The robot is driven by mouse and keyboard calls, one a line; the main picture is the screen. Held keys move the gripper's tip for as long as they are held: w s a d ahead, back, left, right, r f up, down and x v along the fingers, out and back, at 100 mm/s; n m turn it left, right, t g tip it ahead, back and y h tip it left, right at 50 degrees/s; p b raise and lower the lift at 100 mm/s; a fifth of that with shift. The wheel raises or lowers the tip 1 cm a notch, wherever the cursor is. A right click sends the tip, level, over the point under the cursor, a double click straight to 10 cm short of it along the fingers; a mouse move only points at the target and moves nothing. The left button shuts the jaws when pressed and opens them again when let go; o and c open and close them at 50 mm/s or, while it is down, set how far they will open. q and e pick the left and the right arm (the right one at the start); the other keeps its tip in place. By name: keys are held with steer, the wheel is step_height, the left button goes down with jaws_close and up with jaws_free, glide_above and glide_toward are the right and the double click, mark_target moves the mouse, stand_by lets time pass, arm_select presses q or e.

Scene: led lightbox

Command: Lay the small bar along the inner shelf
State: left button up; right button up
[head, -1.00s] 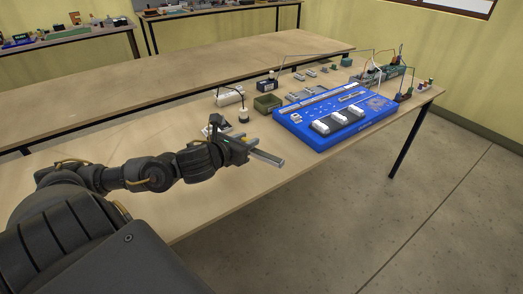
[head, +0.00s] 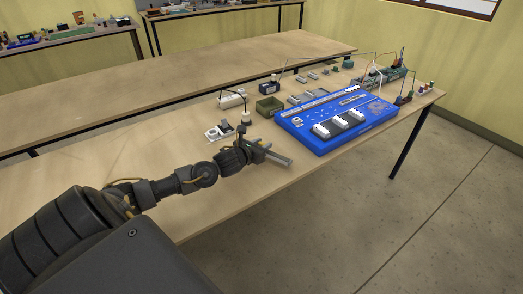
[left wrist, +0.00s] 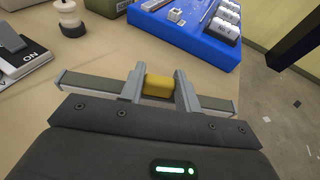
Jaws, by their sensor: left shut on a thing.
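My left gripper (head: 268,150) is above the table just in front of and left of the blue lightbox (head: 358,137). In the left wrist view, its two grey fingers (left wrist: 158,84) are closed on a small yellow bar (left wrist: 158,87), of which only a short blocky part shows. The bar cannot be made out in the head view. The blue lightbox (left wrist: 190,35) lies ahead of the fingers, apart from them. It has white switches on its near edge and a long pale strip along its back edge. I cannot tell which part is the inner shelf. My right gripper is not in view.
A white-and-grey switch plate (head: 218,133) and a white knob (head: 246,119) stand left of the lightbox. Small parts and wires lie behind the lightbox. The table (head: 110,180) at left is mostly clear.

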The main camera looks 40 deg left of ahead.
arm_select(q)
steer(key=shift+s+f, duration=0.1)
steer(key=shift+f, duration=1.25)
steer(key=o, duration=0.6)
steer(key=shift+f, duration=0.2)
steer(key=o, duration=0.4)
steer(key=shift+r, duration=0.1)
